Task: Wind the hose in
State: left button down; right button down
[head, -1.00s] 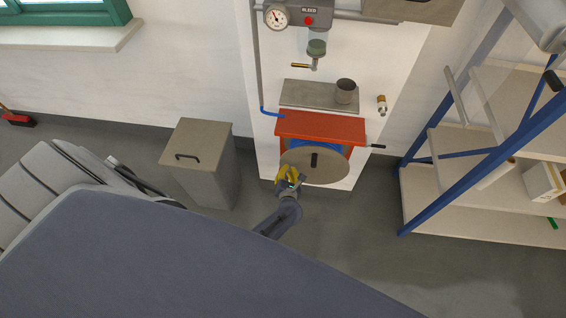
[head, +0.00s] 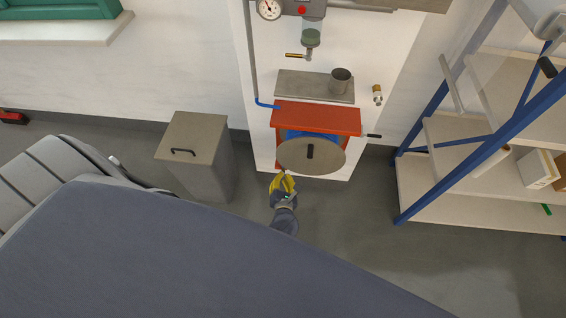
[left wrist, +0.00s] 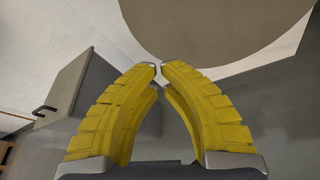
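The hose reel has a red housing (head: 318,120), a blue hose (head: 300,134) partly visible behind a round beige disc (head: 325,160), and a black grip (head: 310,151) on the disc. The disc also fills the top of the left wrist view (left wrist: 210,25). A blue hose length (head: 266,105) runs from a wall pipe to the housing. My left gripper (head: 283,177) has yellow fingers and is just below the disc's lower left edge. My right gripper is not in view.
A lidded grey bin (head: 195,150) stands left of the reel. A blue-framed shelf rack (head: 440,130) stands to the right. Above the reel are a ledge (head: 300,86) with a metal cup (head: 340,80) and a gauge (head: 269,8). Floor between reel and rack is clear.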

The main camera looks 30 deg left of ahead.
aim_at(311, 152)
pick_arm(q)
jog(key=c, duration=2.2)
grip_release()
jog(key=shift+s+d+r, duration=0.15)
jog(key=shift+s+d, duration=0.1)
jog(key=shift+s, duration=0.2)
jog(key=shift+s+a, duration=0.1)
jog(key=shift+a, duration=0.15)
jog(key=a+r+m+t+h, duration=0.4)
jog(key=a+m, duration=0.3)
jog(key=m, duration=0.4)
jog(key=s+d+m+t+h, duration=0.25)
jog(key=d+m+h, duration=0.25)
jog(key=m+h, duration=0.25)
jog(key=d+r+x, duration=0.1)
jog(key=d+x, duration=0.1)
jog(key=x, duration=1)
jog(key=shift+r, duration=0.15)
jog(key=shift+d, duration=0.2)
